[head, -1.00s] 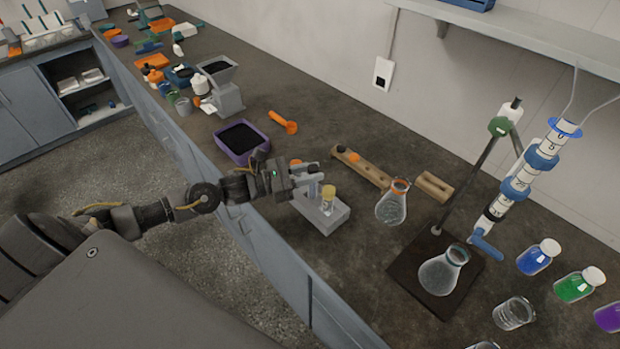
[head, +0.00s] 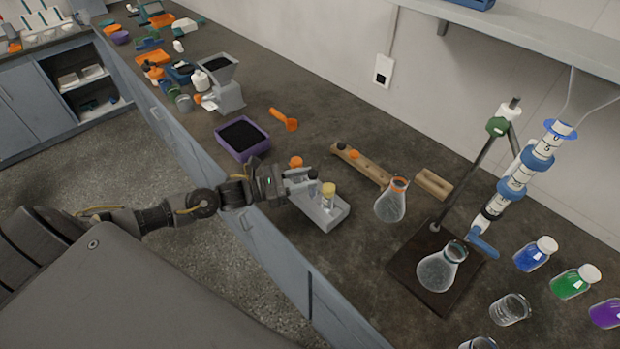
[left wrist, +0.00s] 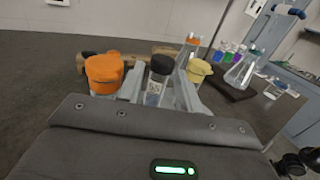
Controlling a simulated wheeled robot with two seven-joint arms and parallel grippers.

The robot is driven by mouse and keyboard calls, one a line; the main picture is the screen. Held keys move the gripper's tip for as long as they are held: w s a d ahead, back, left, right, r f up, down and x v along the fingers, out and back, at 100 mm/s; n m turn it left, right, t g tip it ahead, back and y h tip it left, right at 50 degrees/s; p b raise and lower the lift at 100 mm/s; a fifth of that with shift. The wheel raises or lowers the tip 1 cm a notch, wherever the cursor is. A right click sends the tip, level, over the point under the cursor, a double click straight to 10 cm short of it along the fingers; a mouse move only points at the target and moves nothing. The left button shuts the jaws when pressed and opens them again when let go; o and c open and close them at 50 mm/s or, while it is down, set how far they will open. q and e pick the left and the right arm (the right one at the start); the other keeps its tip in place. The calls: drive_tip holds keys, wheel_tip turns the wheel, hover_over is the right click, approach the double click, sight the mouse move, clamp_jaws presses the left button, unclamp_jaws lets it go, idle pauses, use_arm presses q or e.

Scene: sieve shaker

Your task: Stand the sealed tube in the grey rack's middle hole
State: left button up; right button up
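The grey rack (head: 325,221) stands near the bench's front edge. A yellow-capped tube (head: 328,192) is at its right end, an orange cap (head: 296,162) at the other end. A black-capped tube (head: 313,176) is upright between them, in line with the middle; the hole under it is hidden. In the left wrist view the black-capped tube (left wrist: 158,82) is between my left gripper's fingers, with the orange cap (left wrist: 103,72) left and the yellow cap (left wrist: 200,69) right. My left gripper (head: 303,183) reaches in from the left, its fingers apart, seemingly just clear of the tube. My right gripper is out of view.
A wooden rack (head: 366,168) and a flask (head: 391,203) stand behind and right of the grey rack. A purple tray (head: 242,153) of dark material is to the left. A burette stand (head: 433,280) with a second flask is further right. Bare bench lies between.

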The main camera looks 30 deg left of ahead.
use_arm(q)
drive_tip(key=b+v, duration=0.2)
drive_tip(key=v, duration=0.8)
drive_tip(key=shift+b, duration=0.4)
drive_tip(key=shift+s+a+f, duration=0.1)
drive_tip(key=shift+s, duration=0.05)
